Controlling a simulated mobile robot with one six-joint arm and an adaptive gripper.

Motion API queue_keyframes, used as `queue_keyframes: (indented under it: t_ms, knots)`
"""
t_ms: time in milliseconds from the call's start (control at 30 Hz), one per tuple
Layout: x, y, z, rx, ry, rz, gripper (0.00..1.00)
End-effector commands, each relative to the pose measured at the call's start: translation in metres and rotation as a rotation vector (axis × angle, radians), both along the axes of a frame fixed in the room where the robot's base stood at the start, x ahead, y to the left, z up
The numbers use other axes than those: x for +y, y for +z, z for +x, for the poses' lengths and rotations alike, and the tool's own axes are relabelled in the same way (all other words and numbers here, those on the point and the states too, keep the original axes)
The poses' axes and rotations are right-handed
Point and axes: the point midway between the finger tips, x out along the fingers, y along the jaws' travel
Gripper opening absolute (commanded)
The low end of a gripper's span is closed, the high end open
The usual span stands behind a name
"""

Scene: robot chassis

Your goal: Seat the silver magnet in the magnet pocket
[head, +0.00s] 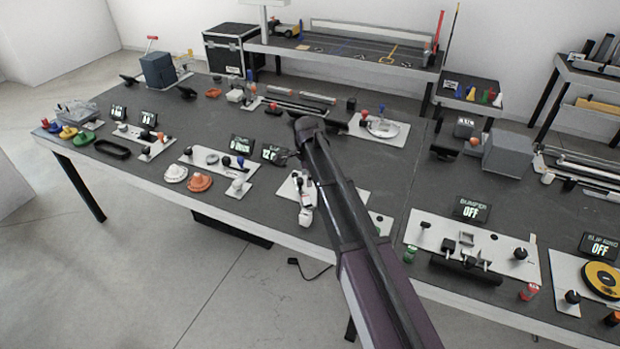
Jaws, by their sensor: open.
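My arm reaches up over the table and folds down at its elbow. My gripper (305,217) appears small, low over the table's front edge, partly behind my own arm. It is open, and I see nothing held in it. I cannot pick out the silver magnet or the magnet pocket for certain. Several pale plates with small knobs and parts lie on the table, too small to tell apart. A white plate (287,188) lies beside my gripper, partly hidden by it.
The dark table (150,185) is crowded with small fixtures. Orange (199,182) and white (175,173) round parts lie left of my gripper. A plate (470,243) with black knobs and a display reading OFF (472,209) stand to the right. Bare tabletop shows behind the elbow.

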Motion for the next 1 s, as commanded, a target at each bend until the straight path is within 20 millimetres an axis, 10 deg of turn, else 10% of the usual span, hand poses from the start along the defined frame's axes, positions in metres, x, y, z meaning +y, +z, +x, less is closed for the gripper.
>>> queue_keyframes:
  t_ms: [1000]
  knots:
    - [-0.0007, 0.0167, 0.0002, 0.000, 0.000, 0.000, 0.80]
